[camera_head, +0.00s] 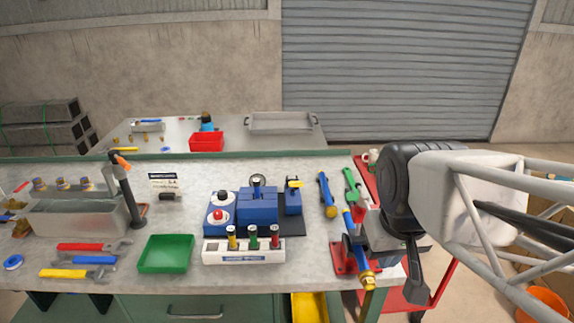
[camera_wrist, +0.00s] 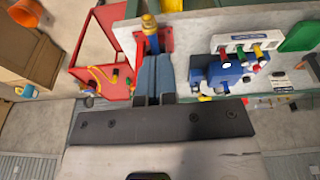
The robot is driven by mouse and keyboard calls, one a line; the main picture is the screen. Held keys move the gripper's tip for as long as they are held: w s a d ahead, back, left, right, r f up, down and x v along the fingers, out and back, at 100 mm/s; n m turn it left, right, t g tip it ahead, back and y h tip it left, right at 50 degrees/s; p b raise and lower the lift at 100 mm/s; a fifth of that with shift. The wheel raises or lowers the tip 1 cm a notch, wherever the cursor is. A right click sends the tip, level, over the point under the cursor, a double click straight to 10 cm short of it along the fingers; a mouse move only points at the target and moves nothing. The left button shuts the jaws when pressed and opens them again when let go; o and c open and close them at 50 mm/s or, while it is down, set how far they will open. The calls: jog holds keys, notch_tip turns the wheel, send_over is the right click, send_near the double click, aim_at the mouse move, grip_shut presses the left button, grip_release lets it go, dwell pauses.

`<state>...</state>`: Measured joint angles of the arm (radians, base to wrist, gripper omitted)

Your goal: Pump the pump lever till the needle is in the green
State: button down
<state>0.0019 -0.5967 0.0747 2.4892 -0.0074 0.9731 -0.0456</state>
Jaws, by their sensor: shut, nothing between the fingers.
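My gripper (camera_wrist: 154,58) is shut and empty, its two grey-blue fingers side by side in the wrist view. They reach toward a red-based blue fitting with a brass end (camera_head: 368,281), which also shows in the wrist view (camera_wrist: 150,24); I cannot tell whether they touch it. A blue unit (camera_head: 257,207) with a small round gauge (camera_head: 257,181) stands mid-bench; its needle is too small to read. I cannot tell for certain which part is the pump lever.
A green tray (camera_head: 166,254) and a white rack (camera_head: 243,251) with coloured pieces lie at the front. Wrenches (camera_head: 92,247) lie front left, and a blue tool (camera_head: 327,195) lies right of the blue unit. A red cart (camera_wrist: 97,52) stands beyond the bench edge.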

jog(key=w+a+r+n+g, duration=0.2)
jog(key=w+r+n, duration=0.25)
jog(key=w, duration=0.65)
notch_tip(320, 180, up, 2)
jog(key=n+g, duration=0.4)
jog(key=n, duration=0.5)
send_over(297, 182)
jog(key=s+d, duration=0.2)
jog(key=d, duration=0.2)
jog(key=w+a+f+n+g, duration=0.1)
jog(key=w+a+n, duration=0.1)
jog(key=w, duration=0.3)
jog(key=w+a+f+n+g, duration=0.1)
jog(key=w+a+f+n, duration=0.1)
jog(key=w, duration=0.4)
jog(key=shift+s, duration=0.1)
jog(key=x, duration=1.3)
jog(key=shift+s+f, duration=0.3)
jog(key=shift+s+f, duration=0.1)
